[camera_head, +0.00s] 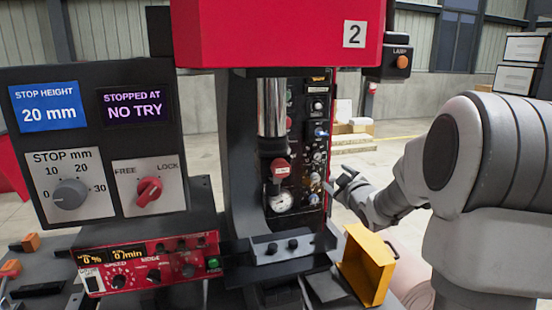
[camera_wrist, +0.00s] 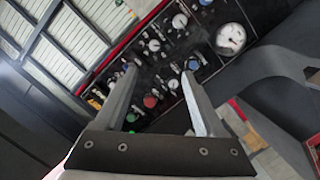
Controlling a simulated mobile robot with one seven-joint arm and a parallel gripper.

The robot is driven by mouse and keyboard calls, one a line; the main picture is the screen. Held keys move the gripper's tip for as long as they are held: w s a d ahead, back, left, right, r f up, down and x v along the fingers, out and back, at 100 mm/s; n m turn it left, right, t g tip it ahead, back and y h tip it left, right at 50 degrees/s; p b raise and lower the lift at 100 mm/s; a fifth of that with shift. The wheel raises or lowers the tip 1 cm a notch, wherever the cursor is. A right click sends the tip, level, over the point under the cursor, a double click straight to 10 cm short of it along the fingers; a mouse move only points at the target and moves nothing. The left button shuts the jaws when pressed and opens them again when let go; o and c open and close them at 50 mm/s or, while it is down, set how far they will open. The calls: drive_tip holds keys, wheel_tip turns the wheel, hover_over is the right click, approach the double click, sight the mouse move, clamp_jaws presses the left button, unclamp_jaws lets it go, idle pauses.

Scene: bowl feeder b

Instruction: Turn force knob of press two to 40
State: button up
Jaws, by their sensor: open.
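Press two (camera_head: 265,35) has a red head marked with a 2 and stands in the middle of the head view. A dark panel (camera_head: 297,165) with several small knobs and fittings faces my arm on its column. The same panel fills the upper middle of the wrist view (camera_wrist: 173,62). I cannot read its labels, so I cannot tell which knob is the force knob. My gripper (camera_head: 340,186) is just right of the panel, open and empty. In the wrist view its two fingers (camera_wrist: 160,76) point at the panel with knobs between and beyond them.
A round white gauge (camera_wrist: 230,38) sits beside the knobs. A control box (camera_head: 95,150) with a stop knob and a red FREE/LOCK knob stands at left, above a red unit (camera_head: 150,262). A yellow bin (camera_head: 366,265) is below my gripper. A lamp box (camera_head: 398,62) hangs at upper right.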

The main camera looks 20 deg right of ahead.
sight(317, 157)
drive_tip(key=shift+n+t+y, duration=0.7)
drive_tip(key=shift+t+y, duration=0.1)
drive_tip(key=shift+t, duration=0.1)
drive_tip(key=w+d+p, duration=0.1)
drive_tip(key=w, duration=0.5)
drive_tip(key=w+f+p, duration=0.1)
drive_tip(key=w, duration=0.5)
drive_tip(key=w+d+p, duration=0.1)
drive_tip(key=w, duration=0.5)
drive_tip(key=shift+w+d+f, duration=0.3)
drive_tip(key=shift+w+d, duration=0.05)
drive_tip(key=shift+c, duration=0.4)
clamp_jaws()
